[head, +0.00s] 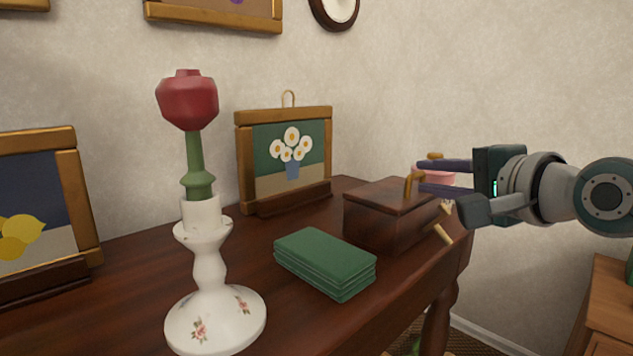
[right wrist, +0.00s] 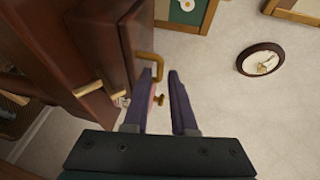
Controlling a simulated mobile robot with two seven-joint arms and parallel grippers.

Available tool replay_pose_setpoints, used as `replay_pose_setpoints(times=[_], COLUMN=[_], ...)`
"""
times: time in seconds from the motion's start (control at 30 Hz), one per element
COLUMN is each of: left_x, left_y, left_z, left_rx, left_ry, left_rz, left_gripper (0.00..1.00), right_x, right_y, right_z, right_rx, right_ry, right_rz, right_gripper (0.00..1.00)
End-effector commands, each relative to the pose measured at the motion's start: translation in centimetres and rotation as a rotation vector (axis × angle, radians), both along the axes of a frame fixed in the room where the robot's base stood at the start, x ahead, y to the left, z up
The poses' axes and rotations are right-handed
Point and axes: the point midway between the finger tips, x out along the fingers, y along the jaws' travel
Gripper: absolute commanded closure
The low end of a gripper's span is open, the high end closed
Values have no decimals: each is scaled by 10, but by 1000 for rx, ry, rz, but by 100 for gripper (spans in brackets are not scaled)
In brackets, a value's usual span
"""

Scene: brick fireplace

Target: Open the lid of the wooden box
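The dark wooden box (head: 372,223) stands near the right end of the table, its lid (head: 385,193) down. A brass handle (head: 409,184) stands up from the lid; it also shows in the right wrist view (right wrist: 152,62). My right gripper (head: 420,175) comes in from the right with its two purple fingers apart. Its fingertips are close to the handle, and in the right wrist view the handle lies by the left finger. I cannot tell whether they touch. My left gripper is not in view.
Green stacked cloths or books (head: 325,262) lie left of the box. A white candlestick (head: 210,285) with a red-topped green candle stands in front. A daisy picture (head: 290,158) stands behind. A pink dish (head: 432,176) is partly hidden behind my right fingers.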

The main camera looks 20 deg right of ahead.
Motion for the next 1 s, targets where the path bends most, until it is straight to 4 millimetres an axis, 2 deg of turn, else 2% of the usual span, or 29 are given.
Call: replay_pose_setpoints(times=[0.1,0.23,0.63,0.83,1.0], left_x=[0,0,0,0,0], left_y=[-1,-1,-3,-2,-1], left_z=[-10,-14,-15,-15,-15], left_rx=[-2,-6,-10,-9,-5], left_ry=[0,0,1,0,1], left_rz=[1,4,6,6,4], left_gripper=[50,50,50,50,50], right_x=[19,32,38,38,38], right_y=[0,0,0,0,0], right_z=[-6,-8,-8,-8,-8], right_rx=[-2,-2,-3,-3,-3], right_ry=[-1,0,1,1,1], right_rz=[-1,-1,0,0,1], right_gripper=[75,75,75,98,100])
